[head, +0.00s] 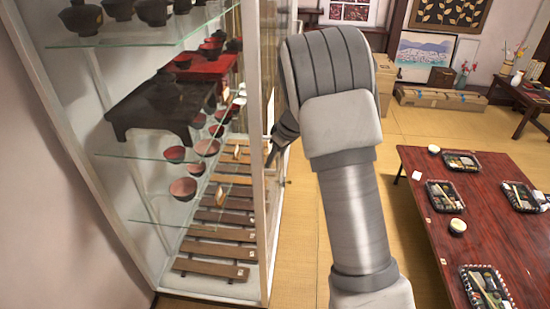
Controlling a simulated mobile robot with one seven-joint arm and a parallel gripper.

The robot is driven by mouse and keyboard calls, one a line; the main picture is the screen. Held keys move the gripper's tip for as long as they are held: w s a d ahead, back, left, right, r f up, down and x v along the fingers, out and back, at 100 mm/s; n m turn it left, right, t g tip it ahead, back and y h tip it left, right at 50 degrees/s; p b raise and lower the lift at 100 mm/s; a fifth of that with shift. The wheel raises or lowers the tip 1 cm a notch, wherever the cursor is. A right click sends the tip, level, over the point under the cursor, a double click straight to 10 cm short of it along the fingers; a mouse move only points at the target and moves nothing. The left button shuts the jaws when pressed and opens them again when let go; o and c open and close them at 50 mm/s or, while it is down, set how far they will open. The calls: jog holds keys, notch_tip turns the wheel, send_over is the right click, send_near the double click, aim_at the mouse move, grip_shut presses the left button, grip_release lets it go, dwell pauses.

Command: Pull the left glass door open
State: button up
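A glass display cabinet with a pale frame (254,120) fills the left of the head view. Its glass front faces right, toward my arm, and is seen almost edge-on, so I cannot clearly tell the left glass door from the rest or whether it stands ajar. My gripper (271,160) is a small dark shape beside the cabinet's front, left of my grey arm. My forearm and wrist hide part of it. I cannot tell whether its fingers touch the door or a handle, or whether they are apart.
Glass shelves (150,150) hold bowls and a dark low stand (158,108). A low red table (410,190) with several lunch trays stands at right. Cardboard boxes (440,98) lie at the back. Tatami floor (300,240) is clear between cabinet and table.

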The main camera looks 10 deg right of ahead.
grip_shut()
dwell(1.2)
